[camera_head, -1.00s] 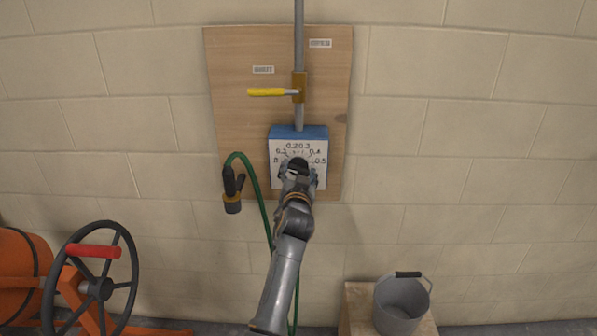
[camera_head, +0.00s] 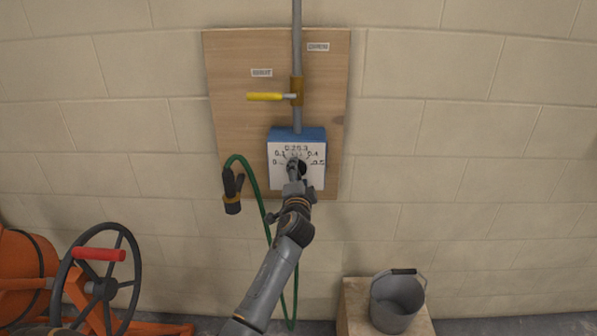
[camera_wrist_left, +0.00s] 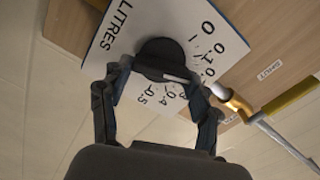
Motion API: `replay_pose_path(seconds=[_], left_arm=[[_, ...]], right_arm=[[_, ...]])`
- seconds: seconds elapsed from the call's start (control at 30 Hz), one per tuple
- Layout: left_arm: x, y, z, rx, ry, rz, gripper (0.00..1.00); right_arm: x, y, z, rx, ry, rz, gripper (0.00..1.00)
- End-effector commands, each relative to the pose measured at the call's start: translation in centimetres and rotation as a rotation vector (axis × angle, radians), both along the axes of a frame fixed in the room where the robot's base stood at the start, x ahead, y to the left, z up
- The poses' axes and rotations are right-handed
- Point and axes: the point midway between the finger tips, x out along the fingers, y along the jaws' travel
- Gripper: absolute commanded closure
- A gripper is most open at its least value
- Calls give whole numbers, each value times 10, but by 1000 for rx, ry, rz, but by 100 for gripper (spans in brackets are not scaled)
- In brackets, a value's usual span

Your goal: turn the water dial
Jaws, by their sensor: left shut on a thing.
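The water dial is a black round knob (camera_wrist_left: 158,55) on the white face (camera_head: 280,180) of a blue-topped box (camera_head: 298,133) on the wall board. Its scale runs from 0 to 0.5, with "LITRES" lettered beside it in the left wrist view. My left gripper (camera_head: 296,170) reaches up to the knob and hides part of it. In the left wrist view its fingers (camera_wrist_left: 160,83) stand on either side of the knob, shut on it. A pale pointer mark on the knob points toward the middle of the scale, near 0.2 to 0.3; the exact reading is unclear. My right gripper is not in view.
Above the box, a pipe carries a brass valve with a yellow lever (camera_head: 265,97). A green hose (camera_head: 262,195) with a black nozzle (camera_head: 232,190) hangs to the left. An orange mixer with a handwheel (camera_head: 104,288) is lower left; a grey bucket (camera_head: 397,302) stands lower right.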

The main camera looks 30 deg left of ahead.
Motion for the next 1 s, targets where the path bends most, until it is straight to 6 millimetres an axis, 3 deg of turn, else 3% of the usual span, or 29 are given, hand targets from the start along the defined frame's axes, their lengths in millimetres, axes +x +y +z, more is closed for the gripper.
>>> replay_pose_path(seconds=[0.5,1.0], left_arm=[[0,3,2,379,228,6,69],[0,4,2,522,313,9,69]], right_arm=[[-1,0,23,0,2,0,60],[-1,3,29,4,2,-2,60]])
